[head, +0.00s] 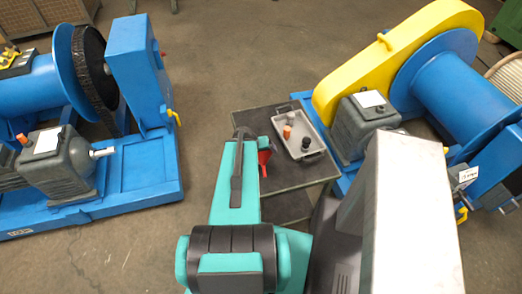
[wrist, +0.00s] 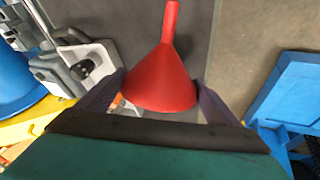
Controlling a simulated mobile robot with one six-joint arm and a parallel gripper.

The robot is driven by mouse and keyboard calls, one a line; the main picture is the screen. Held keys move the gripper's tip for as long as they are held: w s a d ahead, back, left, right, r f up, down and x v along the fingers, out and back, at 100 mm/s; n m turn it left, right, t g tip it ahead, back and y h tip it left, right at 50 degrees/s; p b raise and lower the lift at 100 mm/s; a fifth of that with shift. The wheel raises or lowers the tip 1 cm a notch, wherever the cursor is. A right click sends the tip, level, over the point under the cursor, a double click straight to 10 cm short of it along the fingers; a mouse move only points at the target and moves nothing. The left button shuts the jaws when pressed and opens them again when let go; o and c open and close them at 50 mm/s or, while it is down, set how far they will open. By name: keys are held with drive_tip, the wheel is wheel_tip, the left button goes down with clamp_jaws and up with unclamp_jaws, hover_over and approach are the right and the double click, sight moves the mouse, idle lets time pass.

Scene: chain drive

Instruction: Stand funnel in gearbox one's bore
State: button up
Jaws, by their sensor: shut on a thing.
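My gripper (wrist: 160,96) is shut on a red funnel (wrist: 163,75). The dark fingers hold its wide cone from both sides, and its spout points away from the gripper. In the head view the funnel (head: 264,158) shows beside my arm, spout downward, over the dark cart. My arm partly hides the gripper there. Two grey gearboxes show: one (head: 62,170) on the left blue frame with an orange cap, and one (head: 362,130) on the right blue frame. I cannot tell which is gearbox one. No open bore is clear in the head view.
A grey tray (head: 310,157) with small orange, grey and black parts lies on the dark cart (head: 255,118).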

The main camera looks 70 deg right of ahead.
drive_tip(key=shift+a, duration=0.15)
idle(0.6)
